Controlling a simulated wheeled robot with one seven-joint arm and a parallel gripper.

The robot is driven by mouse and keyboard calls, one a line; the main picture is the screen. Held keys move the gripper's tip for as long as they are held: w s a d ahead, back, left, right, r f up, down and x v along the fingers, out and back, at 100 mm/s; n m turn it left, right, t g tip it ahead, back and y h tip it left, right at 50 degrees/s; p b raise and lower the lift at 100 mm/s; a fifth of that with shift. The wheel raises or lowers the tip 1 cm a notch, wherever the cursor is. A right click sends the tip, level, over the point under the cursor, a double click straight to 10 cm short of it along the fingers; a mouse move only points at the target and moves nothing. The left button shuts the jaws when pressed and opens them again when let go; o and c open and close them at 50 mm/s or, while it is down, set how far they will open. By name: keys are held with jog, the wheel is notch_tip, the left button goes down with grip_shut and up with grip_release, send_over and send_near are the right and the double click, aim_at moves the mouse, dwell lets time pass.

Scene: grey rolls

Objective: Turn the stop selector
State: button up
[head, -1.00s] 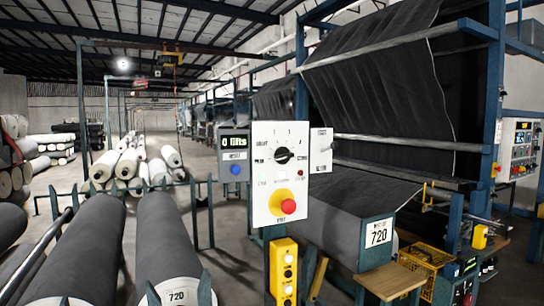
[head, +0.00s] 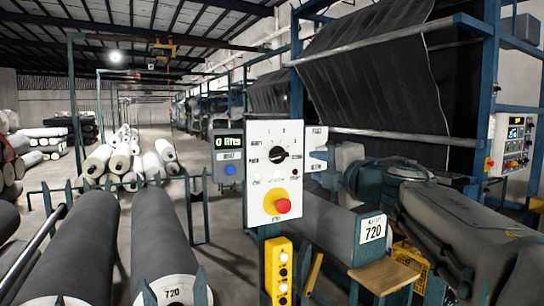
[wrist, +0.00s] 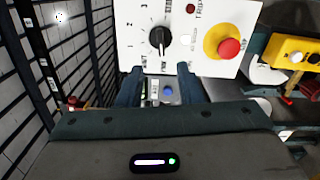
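The white control panel (head: 258,192) stands upright near the middle of the head view. It carries a black rotary selector knob (head: 277,154) with a pale pointer line and numbers and words around it. The knob also shows in the wrist view (wrist: 160,40), beyond the fingertips. My gripper (wrist: 160,88) is open and empty, its two fingers apart and clear of the knob. In the head view my arm reaches in from the right; its hand is beside the panel's right edge, and the fingertips are hard to make out there.
A red stop button on a yellow base (head: 282,205) sits below the knob. A grey counter box (head: 229,155) with a blue button is left of the panel. A yellow push-button box (head: 278,272) hangs below. Large dark rolls (head: 168,240) lie at left; a blue frame stands right.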

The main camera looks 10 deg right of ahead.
aim_at(284, 156)
jog(key=x, duration=0.7)
jog(key=p+x, duration=0.1)
jog(key=x, duration=0.5)
jog(key=shift+w+a, duration=0.35)
grip_shut()
